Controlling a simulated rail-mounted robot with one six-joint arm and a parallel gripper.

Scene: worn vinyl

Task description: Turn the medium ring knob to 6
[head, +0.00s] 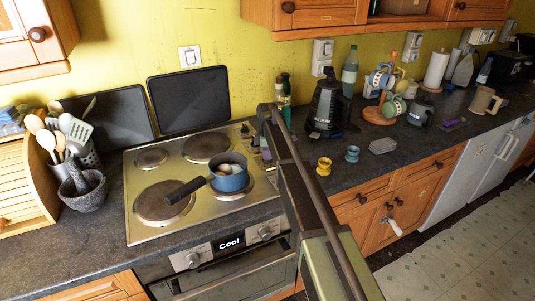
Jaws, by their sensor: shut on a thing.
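The steel hob (137,229) has several rings and a column of small dark control knobs (245,129) along its right edge at the back. My gripper (263,143) is at this knob column, mostly hidden by my own arm. It is shut on one of the hob knobs, low at the panel. The knob in the grip is hidden, so I cannot tell which ring it serves. The markings and pointer angles are too small to read.
A blue pot (231,180) with pale contents stands on a right-hand ring, its handle pointing left. Bottles (285,100) and a black coffee maker (327,105) stand behind and right of my arm. Yellow (324,166) and blue (352,154) cups sit on the counter.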

